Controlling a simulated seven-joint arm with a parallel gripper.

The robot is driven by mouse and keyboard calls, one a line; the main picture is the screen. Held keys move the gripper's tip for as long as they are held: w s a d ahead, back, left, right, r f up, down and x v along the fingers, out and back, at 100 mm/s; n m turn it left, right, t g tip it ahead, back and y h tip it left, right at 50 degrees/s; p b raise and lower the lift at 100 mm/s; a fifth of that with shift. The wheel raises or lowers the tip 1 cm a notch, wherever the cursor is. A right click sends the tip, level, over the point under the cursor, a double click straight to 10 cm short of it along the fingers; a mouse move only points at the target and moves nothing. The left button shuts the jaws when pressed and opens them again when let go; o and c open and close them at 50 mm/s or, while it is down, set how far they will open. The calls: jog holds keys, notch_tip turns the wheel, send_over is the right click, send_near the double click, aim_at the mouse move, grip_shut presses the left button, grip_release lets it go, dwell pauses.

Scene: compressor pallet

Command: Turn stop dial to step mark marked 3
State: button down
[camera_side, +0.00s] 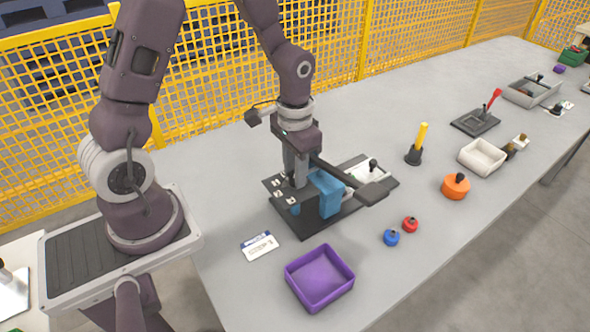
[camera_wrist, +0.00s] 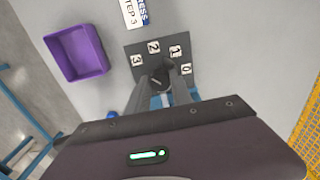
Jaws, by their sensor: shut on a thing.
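The stop dial (camera_wrist: 161,77) is a dark knob on a dark plate (camera_wrist: 133,50) with white step marks 3 (camera_wrist: 137,61), 2 (camera_wrist: 153,47), 1 (camera_wrist: 176,51) and 0 (camera_wrist: 186,69) around it. My gripper (camera_wrist: 162,84) points down with a finger on either side of the dial and is shut on it. In the side view my gripper (camera_side: 295,182) stands over the plate, beside the blue block (camera_side: 325,190); the dial is mostly hidden there. I cannot tell which mark the dial points to.
A card reading STEP 3 (camera_side: 259,247) lies in front of the plate. A purple tray (camera_side: 320,278), blue (camera_side: 391,237) and red (camera_side: 410,224) knobs, and an orange round part (camera_side: 455,187) stand nearby. A yellow-handled tool (camera_side: 418,145) is further right. A yellow fence (camera_side: 220,80) runs behind.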

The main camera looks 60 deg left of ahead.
jog(key=c, duration=1.1)
grip_release()
notch_tip(320, 180, up, 7)
jog(key=shift+r, duration=0.1)
jog(key=s+d+r+t, duration=0.1)
jog(key=s+r+t, duration=0.1)
jog(key=s+r, duration=0.2)
jog(key=s+d+r+t, duration=0.1)
jog(key=s+d+r, duration=0.1)
jog(key=s+r, duration=0.3)
jog(key=s+d+r+t, duration=0.1)
jog(key=s+r+t, duration=0.1)
jog(key=s+r, duration=0.2)
jog(key=shift+s+d+r+t, duration=0.15)
jog(key=shift+s+d, duration=0.05)
jog(key=shift+s, duration=0.45)
jog(key=shift+s+d+r+t, duration=0.15)
jog(key=shift+s, duration=0.5)
